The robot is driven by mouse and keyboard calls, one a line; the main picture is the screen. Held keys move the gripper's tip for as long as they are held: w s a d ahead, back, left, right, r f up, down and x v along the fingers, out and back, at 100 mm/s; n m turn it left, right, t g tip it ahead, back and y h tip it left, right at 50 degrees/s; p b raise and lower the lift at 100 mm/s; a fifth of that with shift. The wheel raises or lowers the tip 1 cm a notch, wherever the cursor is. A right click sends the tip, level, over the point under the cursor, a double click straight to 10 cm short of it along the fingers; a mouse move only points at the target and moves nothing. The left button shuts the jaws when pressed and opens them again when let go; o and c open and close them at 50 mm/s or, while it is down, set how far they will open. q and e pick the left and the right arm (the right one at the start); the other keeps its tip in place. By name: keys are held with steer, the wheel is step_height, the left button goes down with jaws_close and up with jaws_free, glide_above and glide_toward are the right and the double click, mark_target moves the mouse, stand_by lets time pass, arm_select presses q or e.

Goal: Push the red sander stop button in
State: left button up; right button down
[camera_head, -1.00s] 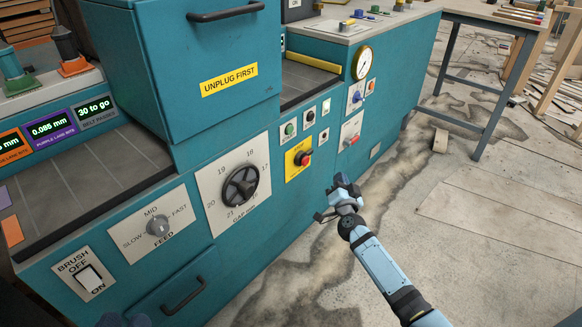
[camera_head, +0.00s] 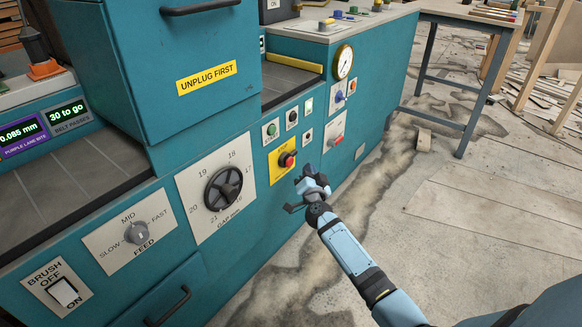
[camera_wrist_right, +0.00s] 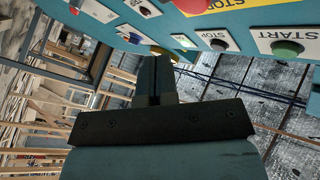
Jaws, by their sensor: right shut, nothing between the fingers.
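A red mushroom button (camera_head: 287,159) sits on a yellow plate (camera_head: 282,162) on the front of the teal machine. In the right wrist view, the yellow plate (camera_wrist_right: 225,5) shows at the top edge with the word STOP, and the red button (camera_wrist_right: 190,5) is cut off by the frame. A smaller dark button (camera_wrist_right: 217,44), also labelled STOP, sits on a white plate near it. My right gripper (camera_head: 308,180) is shut and empty, just below and right of the yellow plate, apart from the red button. In the wrist view its fingers (camera_wrist_right: 155,72) point toward the panel. My left gripper is not in view.
A green button (camera_head: 271,129), a gauge (camera_head: 344,62) and another red control (camera_head: 339,140) are close by on the panel. The gap handwheel (camera_head: 223,188) is to the left.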

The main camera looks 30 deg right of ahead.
mark_target(290, 162)
steer(key=shift+w+a, duration=0.3)
steer(key=shift+w, duration=0.4)
steer(key=shift+w+a, duration=0.3)
steer(key=shift+w, duration=0.4)
stand_by(1.0)
steer(key=shift+w+a, duration=0.15)
steer(key=shift+w, duration=0.25)
steer(key=shift+w+a, duration=0.15)
steer(key=shift+w, duration=0.3)
stand_by(0.7)
steer(key=shift+s, duration=0.1)
steer(key=shift+s+d+p, duration=0.3)
steer(key=shift+s+p, duration=0.35)
steer(key=shift+s, duration=0.1)
